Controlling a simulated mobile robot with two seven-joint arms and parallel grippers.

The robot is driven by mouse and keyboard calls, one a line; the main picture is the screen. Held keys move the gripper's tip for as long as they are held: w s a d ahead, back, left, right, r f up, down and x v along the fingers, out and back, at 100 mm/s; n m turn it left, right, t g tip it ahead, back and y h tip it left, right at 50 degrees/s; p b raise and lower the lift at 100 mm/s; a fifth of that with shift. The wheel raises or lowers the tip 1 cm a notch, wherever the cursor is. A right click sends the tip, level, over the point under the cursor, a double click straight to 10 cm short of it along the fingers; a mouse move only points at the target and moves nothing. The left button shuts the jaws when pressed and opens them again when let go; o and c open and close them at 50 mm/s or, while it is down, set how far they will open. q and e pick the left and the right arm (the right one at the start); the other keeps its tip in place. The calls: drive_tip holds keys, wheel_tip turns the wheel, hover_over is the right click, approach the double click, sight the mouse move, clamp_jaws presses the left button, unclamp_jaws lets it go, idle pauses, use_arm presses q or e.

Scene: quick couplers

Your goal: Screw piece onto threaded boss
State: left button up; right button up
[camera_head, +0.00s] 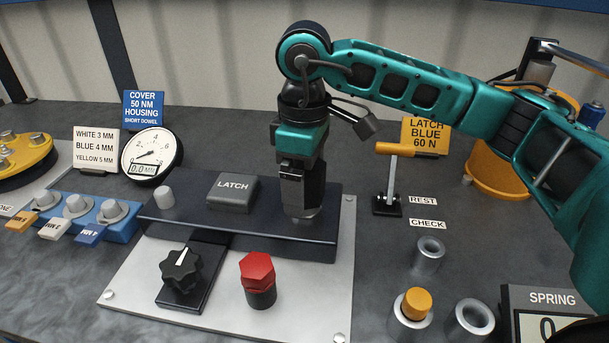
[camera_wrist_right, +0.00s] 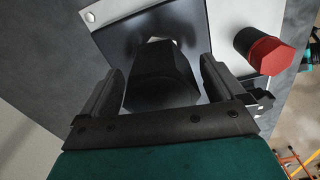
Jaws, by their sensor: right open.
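My right gripper (camera_head: 303,212) points down over the right end of the dark raised block (camera_head: 270,247). In the wrist view its two fingers (camera_wrist_right: 158,90) stand apart on either side of a dark faceted piece (camera_wrist_right: 160,78). I cannot tell whether either finger touches it. A small bright patch shows just beyond the piece; the threaded boss is not clearly visible, and what lies under the piece is hidden. A red hexagonal cap on a black base (camera_head: 258,272) stands on the plate in front; it also shows in the wrist view (camera_wrist_right: 268,52). My left gripper is out of view.
A grey LATCH block (camera_head: 232,192) and a small grey knob (camera_head: 163,196) sit on the raised block. A black star knob (camera_head: 181,268) is in front. An orange-handled lever (camera_head: 393,180) and metal sockets (camera_head: 429,254) stand right. A dial gauge (camera_head: 151,154) is behind left.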

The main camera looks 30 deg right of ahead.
drive_tip(key=shift+o, duration=0.2)
wheel_tip(320, 180, up, 13)
drive_tip(key=p, duration=0.1)
drive_tip(key=shift+p, duration=0.35)
